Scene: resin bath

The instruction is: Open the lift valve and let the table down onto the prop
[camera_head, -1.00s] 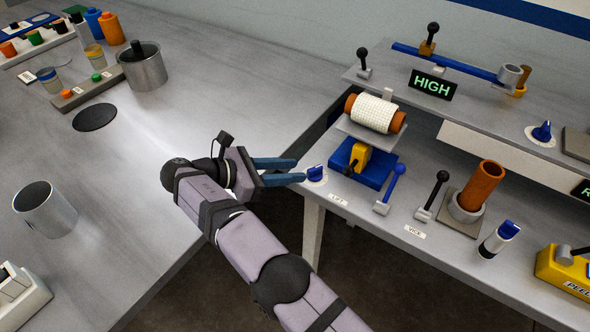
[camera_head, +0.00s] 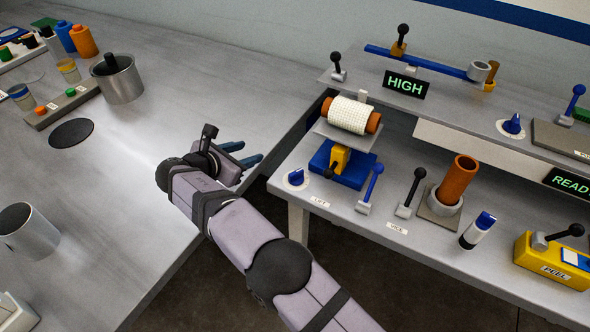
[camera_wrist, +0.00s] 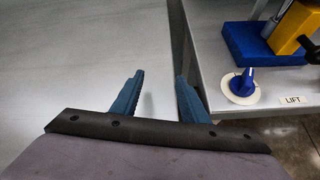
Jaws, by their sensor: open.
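The lift valve is a blue knob (camera_head: 296,177) on a white dial at the near left corner of the right bench, beside the LIFT label. It also shows in the wrist view (camera_wrist: 240,82). The lift table is a small grey plate (camera_head: 335,138) carrying a white gridded roll with orange ends. Below it a yellow block (camera_head: 340,158) with a dark knob stands on a blue base (camera_head: 328,172); I cannot tell whether the plate touches the block. My gripper (camera_head: 250,152) is open and empty, left of the valve and apart from it. Its fingers show in the wrist view (camera_wrist: 160,76).
A blue-handled lever (camera_head: 370,188) and a black-handled VICE lever (camera_head: 411,192) stand right of the lift. A HIGH sign (camera_head: 405,84) is on the shelf behind. A gap separates the left bench (camera_head: 150,170) from the right one. A metal cup (camera_head: 28,232) stands at left.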

